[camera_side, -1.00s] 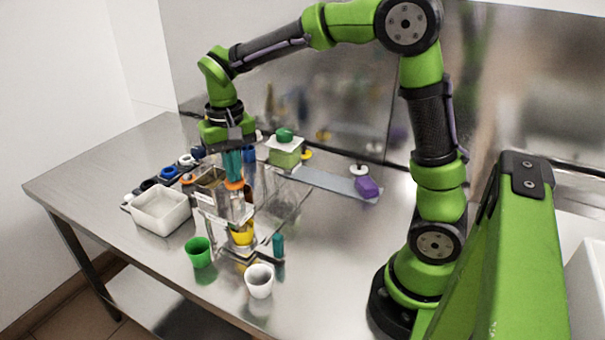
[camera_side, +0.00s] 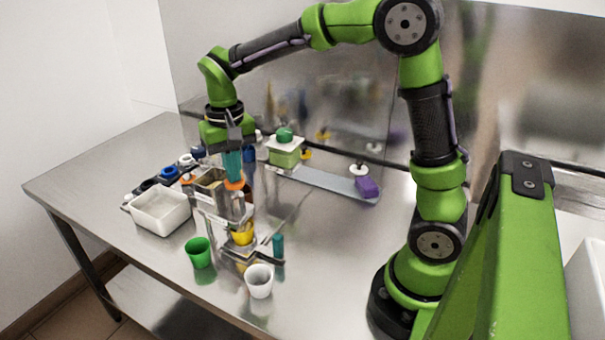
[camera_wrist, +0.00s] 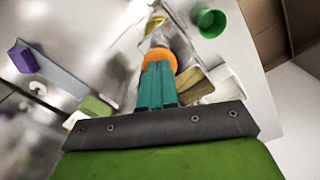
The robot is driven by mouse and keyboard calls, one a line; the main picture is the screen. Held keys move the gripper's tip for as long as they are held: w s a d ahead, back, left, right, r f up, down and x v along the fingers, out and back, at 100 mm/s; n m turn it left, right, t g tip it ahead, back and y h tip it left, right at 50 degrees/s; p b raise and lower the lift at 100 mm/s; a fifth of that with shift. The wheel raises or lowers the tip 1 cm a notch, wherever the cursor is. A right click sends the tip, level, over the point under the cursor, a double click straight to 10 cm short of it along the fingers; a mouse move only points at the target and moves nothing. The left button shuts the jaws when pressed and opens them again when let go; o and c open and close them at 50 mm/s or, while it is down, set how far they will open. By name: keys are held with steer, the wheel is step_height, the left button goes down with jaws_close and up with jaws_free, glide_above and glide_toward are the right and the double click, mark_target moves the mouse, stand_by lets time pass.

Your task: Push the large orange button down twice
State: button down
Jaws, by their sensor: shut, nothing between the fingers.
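The large orange button (camera_side: 235,184) sits on top of a metal machine (camera_side: 213,187) on the steel table. In the wrist view the orange button (camera_wrist: 158,57) shows as a disc just past my fingertips, partly covered by them. My gripper (camera_side: 234,178) points down with its teal fingers shut and empty. Its tips appear to be at the top of the button. In the wrist view my gripper (camera_wrist: 155,70) overlaps the near part of the button. I cannot tell exactly how far down the button is.
A yellow cup (camera_side: 242,236) stands under the machine. A green cup (camera_side: 199,252) and a white cup (camera_side: 259,281) stand in front. A white bin (camera_side: 160,210) is at left. A green box (camera_side: 285,153) and a purple block (camera_side: 367,187) are behind right.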

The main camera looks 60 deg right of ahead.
steer(key=shift+r, duration=1.55)
steer(key=shift+r, duration=2.55)
steer(key=shift+s+a+f+n+t, duration=0.1)
steer(key=shift+s+f+n+t, duration=0.15)
steer(key=shift+f, duration=0.25)
steer(key=shift+s+a+f+n+t, duration=0.15)
steer(key=shift+f+n, duration=0.1)
steer(key=shift+f, duration=0.25)
steer(key=s+a+n+t+y, duration=0.1)
steer(key=s+t, duration=0.5)
steer(key=s, duration=0.8)
steer(key=shift+s+a+f+y, duration=0.15)
steer(key=shift+s+f+y, duration=0.05)
steer(key=shift+s+y, duration=0.25)
